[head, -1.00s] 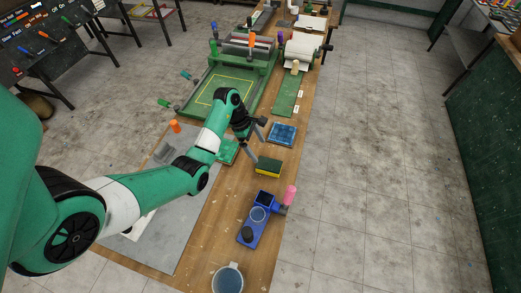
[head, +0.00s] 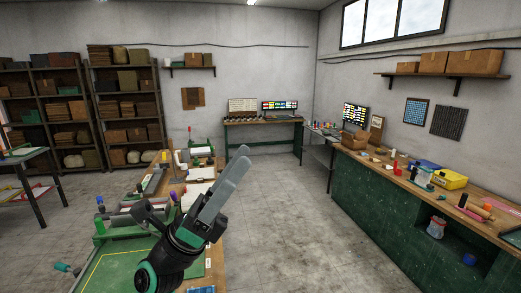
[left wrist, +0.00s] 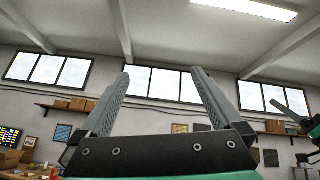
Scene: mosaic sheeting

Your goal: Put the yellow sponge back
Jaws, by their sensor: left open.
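The yellow sponge is not in view in either picture now. My left gripper (head: 236,166) is raised above the workbench in the head view, its grey fingers pointing up and to the right. In the left wrist view the two fingers (left wrist: 158,76) stand wide apart with nothing between them, facing the windows and ceiling. At the right edge of that view, grey and green parts (left wrist: 298,112) look like my right arm's end; its jaws cannot be made out.
The long wooden bench with a green press bed (head: 115,262) runs below the left arm. A green counter (head: 410,215) on the right carries a yellow bin (head: 449,179) and several small items. Shelves (head: 125,110) stand at the back left. Floor between bench and counter is clear.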

